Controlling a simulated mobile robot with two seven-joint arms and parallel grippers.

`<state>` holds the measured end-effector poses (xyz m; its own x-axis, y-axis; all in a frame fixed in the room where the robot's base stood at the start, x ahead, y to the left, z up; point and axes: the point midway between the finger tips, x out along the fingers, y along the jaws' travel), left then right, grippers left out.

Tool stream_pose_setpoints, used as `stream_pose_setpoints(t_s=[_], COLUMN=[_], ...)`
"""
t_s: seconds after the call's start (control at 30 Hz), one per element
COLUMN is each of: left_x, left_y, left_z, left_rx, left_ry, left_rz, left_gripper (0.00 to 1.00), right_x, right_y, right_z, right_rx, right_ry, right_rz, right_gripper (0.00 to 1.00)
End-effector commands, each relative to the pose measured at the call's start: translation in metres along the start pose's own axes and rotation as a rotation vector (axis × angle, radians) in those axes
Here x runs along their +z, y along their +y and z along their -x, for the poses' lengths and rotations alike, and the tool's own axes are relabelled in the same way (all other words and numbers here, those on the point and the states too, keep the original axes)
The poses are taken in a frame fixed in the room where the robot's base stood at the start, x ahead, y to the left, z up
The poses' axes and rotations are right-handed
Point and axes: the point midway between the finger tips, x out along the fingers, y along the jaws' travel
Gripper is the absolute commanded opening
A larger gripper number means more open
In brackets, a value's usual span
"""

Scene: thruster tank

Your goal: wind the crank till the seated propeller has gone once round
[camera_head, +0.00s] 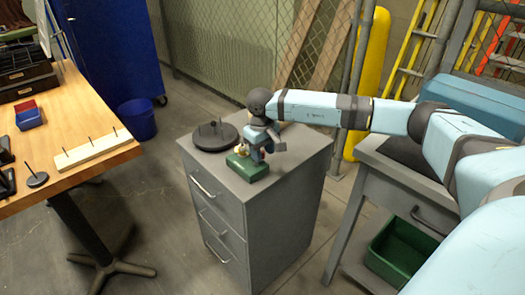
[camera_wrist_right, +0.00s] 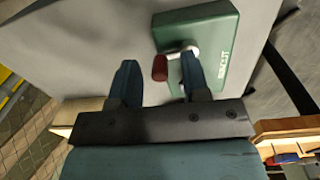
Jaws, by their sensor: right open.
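A green box (camera_head: 248,168) sits on top of the grey drawer cabinet. It also shows in the right wrist view (camera_wrist_right: 222,40), with lettering on its face, a metal crank (camera_wrist_right: 182,50) and a dark red crank handle (camera_wrist_right: 160,68). My right gripper (camera_head: 258,150) is over the box. In the right wrist view its two fingers (camera_wrist_right: 160,78) are apart, and the handle shows in the gap between them; I cannot tell whether they touch it. A round black base with upright pins (camera_head: 213,138) stands beside the box. I cannot make out a propeller. My left gripper is not in view.
The grey cabinet (camera_head: 215,195) has free room on its top at the right. A wooden table (camera_head: 70,105) at the left bears a pale pin strip (camera_head: 92,150) and small bins. A grey bench with a green crate (camera_head: 400,250) stands at the right.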

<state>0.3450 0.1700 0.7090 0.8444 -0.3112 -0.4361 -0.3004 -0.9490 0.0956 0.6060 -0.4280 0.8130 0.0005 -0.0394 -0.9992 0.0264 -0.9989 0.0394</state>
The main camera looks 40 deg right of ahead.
Motion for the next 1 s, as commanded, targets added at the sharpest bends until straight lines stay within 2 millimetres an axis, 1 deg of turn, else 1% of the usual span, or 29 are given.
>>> stream_pose_setpoints(t_s=[0.17, 0.4, 0.5, 0.6, 0.7, 0.8, 1.0], left_x=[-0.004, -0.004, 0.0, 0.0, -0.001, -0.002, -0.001], left_y=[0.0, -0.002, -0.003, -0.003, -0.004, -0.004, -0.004], left_z=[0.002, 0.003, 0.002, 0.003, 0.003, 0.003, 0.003], left_rx=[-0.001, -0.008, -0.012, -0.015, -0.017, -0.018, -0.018], left_ry=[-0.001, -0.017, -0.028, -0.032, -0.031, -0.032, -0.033], left_rz=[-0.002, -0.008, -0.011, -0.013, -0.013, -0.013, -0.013], left_gripper=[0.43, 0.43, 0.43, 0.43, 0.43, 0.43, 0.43], right_x=[-0.001, -0.001, -0.001, -0.001, 0.0, 0.0, 0.0], right_y=[0.001, 0.001, 0.0, 0.0, 0.0, 0.0, 0.0], right_z=[0.023, 0.079, 0.1, 0.117, 0.129, 0.135, 0.138], right_rx=[0.001, 0.0, -0.001, 0.0, 0.0, -0.001, 0.0], right_ry=[0.003, 0.005, 0.004, 0.004, 0.003, 0.002, 0.001], right_rz=[-0.001, -0.001, 0.001, 0.001, 0.0, 0.0, 0.0], right_gripper=[0.43, 0.43, 0.43, 0.43, 0.43, 0.43, 0.43])
